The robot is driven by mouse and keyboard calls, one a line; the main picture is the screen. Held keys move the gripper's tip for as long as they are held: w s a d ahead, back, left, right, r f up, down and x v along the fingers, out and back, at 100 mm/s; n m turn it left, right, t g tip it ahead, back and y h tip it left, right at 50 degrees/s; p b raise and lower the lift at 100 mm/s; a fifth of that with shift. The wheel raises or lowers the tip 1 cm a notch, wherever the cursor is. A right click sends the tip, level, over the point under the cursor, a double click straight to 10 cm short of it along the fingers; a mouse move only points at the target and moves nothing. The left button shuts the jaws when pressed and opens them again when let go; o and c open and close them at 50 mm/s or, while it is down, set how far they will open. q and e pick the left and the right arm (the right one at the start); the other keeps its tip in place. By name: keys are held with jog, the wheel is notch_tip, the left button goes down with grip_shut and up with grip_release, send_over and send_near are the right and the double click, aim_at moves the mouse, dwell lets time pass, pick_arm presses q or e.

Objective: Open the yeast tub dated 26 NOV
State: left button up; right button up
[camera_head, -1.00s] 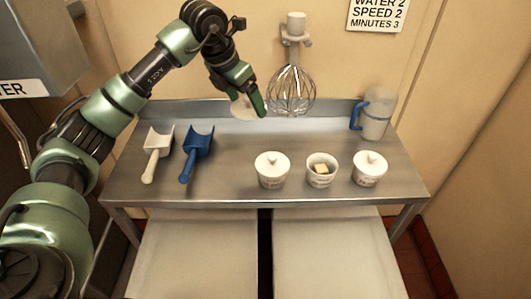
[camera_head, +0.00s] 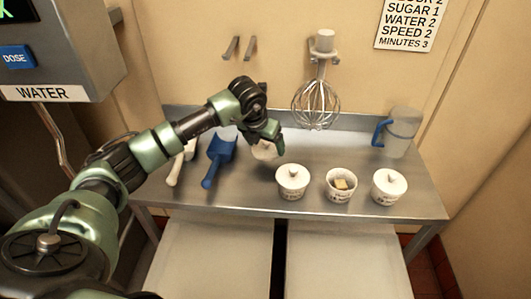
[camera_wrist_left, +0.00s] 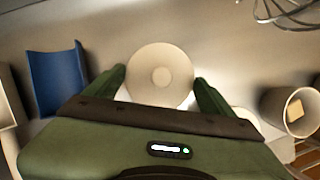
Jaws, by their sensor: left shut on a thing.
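My left gripper (camera_head: 266,141) is shut on a round white lid with a knob (camera_head: 264,152); the lid fills the space between the fingers in the left wrist view (camera_wrist_left: 160,76). The lid is low over the back of the steel table, left of the tubs; I cannot tell whether it touches the surface. The middle tub (camera_head: 340,193) is open, with a pale yellow block (camera_head: 341,184) inside. The left tub (camera_head: 292,187) and right tub (camera_head: 388,191) have lids on. Their date print is too small to read. My right gripper is not in view.
A blue scoop (camera_head: 218,158) and a white scoop (camera_head: 175,168) lie left of the lid. A whisk (camera_head: 317,104) hangs on the wall behind. A jug with a blue handle (camera_head: 402,133) stands at the back right. The table between whisk and jug is clear.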

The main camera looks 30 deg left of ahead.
aim_at(264, 152)
pick_arm(q)
notch_tip(264, 152, down, 4)
jog(key=shift+p, duration=0.5)
jog(key=shift+f, duration=0.55)
jog(key=o, duration=1.4)
jog(key=shift+o, duration=0.2)
jog(key=shift+r, duration=0.15)
jog(key=shift+s+r, duration=0.1)
jog(key=shift+r, duration=0.25)
jog(key=b+v, duration=0.2)
jog(key=v, duration=0.9)
